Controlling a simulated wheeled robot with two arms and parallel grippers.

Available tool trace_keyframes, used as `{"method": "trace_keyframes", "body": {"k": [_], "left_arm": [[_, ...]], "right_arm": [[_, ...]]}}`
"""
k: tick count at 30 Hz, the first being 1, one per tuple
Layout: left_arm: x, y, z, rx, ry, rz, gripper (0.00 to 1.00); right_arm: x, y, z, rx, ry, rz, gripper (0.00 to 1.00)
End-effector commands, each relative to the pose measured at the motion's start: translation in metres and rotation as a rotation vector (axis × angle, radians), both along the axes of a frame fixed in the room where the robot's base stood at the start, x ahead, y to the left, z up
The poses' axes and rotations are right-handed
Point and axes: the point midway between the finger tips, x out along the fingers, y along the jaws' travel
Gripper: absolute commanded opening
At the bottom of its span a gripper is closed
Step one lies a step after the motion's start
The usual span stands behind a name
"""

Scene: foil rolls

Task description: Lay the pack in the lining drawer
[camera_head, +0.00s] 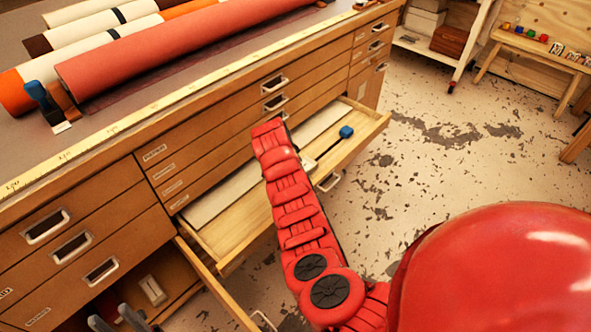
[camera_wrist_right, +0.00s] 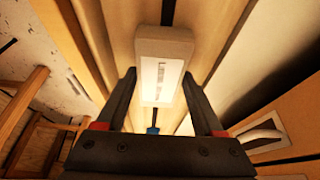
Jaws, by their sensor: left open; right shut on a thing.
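The pack is a pale block with a label window (camera_wrist_right: 152,82); in the right wrist view it sits between the fingers of my right gripper (camera_wrist_right: 158,88), which is shut on it. Pale wood boards of a drawer lie beyond it. In the head view my red right arm reaches over an open drawer (camera_head: 358,148) and hides most of the pack and gripper. I cannot tell whether the pack touches the drawer floor. Drawer labels are too small to read. My left gripper (camera_head: 115,318) is open and empty at the bottom left, by a lower open drawer (camera_head: 207,277).
A small blue thing (camera_head: 346,132) sits at the open drawer's front. A pale item (camera_head: 152,290) lies in the lower drawer. Large rolls (camera_head: 170,50) lie on the cabinet top. A bench (camera_head: 540,45) stands far right; the floor between is clear.

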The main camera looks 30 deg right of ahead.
Motion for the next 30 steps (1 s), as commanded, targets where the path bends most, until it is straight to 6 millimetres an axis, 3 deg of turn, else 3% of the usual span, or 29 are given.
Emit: {"method": "trace_keyframes", "body": {"k": [6, 7, 11, 23, 30], "left_arm": [[0.000, 0.000, -0.002, 0.000, 0.000, 0.000, 0.41], [0.000, 0.000, -0.002, 0.000, 0.000, 0.000, 0.41], [0.000, 0.000, -0.001, 0.000, 0.000, 0.000, 0.41], [0.000, 0.000, 0.001, 0.000, 0.000, 0.000, 0.41], [0.000, 0.000, 0.003, 0.000, 0.000, 0.000, 0.41]], "right_arm": [[0.000, 0.000, -0.003, -0.001, 0.000, 0.000, 0.08], [0.000, 0.000, -0.002, 0.000, 0.000, 0.000, 0.73], [0.000, 0.000, -0.002, 0.000, -0.001, 0.000, 0.96], [0.000, 0.000, 0.004, -0.001, -0.002, 0.001, 0.99], [-0.003, 0.013, 0.037, -0.002, -0.006, 0.003, 0.99]]}}
